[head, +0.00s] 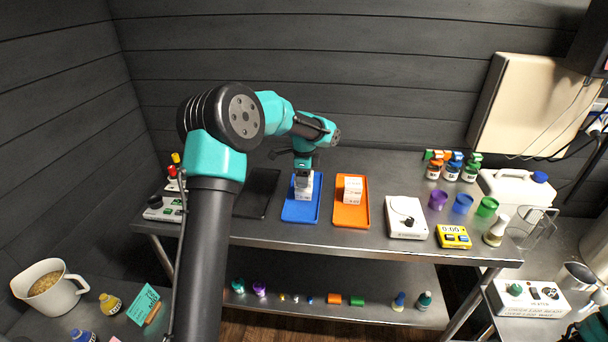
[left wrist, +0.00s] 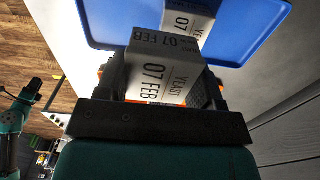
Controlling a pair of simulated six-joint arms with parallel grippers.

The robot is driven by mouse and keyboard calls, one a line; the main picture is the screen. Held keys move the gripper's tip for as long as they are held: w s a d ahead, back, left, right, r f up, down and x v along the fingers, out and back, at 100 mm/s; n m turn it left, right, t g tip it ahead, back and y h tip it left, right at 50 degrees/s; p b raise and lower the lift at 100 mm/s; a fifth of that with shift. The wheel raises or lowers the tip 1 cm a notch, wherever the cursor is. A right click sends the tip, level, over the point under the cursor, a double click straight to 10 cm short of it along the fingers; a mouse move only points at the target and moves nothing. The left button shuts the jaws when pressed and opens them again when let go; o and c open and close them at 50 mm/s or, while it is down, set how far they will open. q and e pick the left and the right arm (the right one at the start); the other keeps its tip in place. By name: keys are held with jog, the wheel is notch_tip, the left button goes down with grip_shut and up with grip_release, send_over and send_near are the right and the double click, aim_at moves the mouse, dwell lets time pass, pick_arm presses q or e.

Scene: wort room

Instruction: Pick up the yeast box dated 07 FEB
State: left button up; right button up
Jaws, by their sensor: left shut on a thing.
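A white yeast box (left wrist: 158,78) printed "YEAST 07 FEB" sits between the fingers of my left gripper (left wrist: 160,95), which is shut on it. A second white box (left wrist: 188,20), also marked 07 FEB, shows behind it over the blue tray (left wrist: 110,25). In the head view my left gripper (head: 304,172) points down over the blue tray (head: 300,212), with white box faces (head: 303,190) below it. I cannot tell whether the held box is clear of the tray. My right gripper is not seen.
An orange tray (head: 350,217) with white boxes (head: 352,190) stands just right. A black tray (head: 258,190) lies left, partly behind my arm. A white device (head: 406,218), a yellow timer (head: 453,237) and coloured cups (head: 462,204) stand further right.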

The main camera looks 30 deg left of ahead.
pick_arm(q)
jog(key=s+d+r, duration=0.1)
jog(key=s+d, duration=0.6)
jog(key=s, duration=0.4)
jog(key=shift+r, duration=0.15)
jog(key=shift+s, duration=0.1)
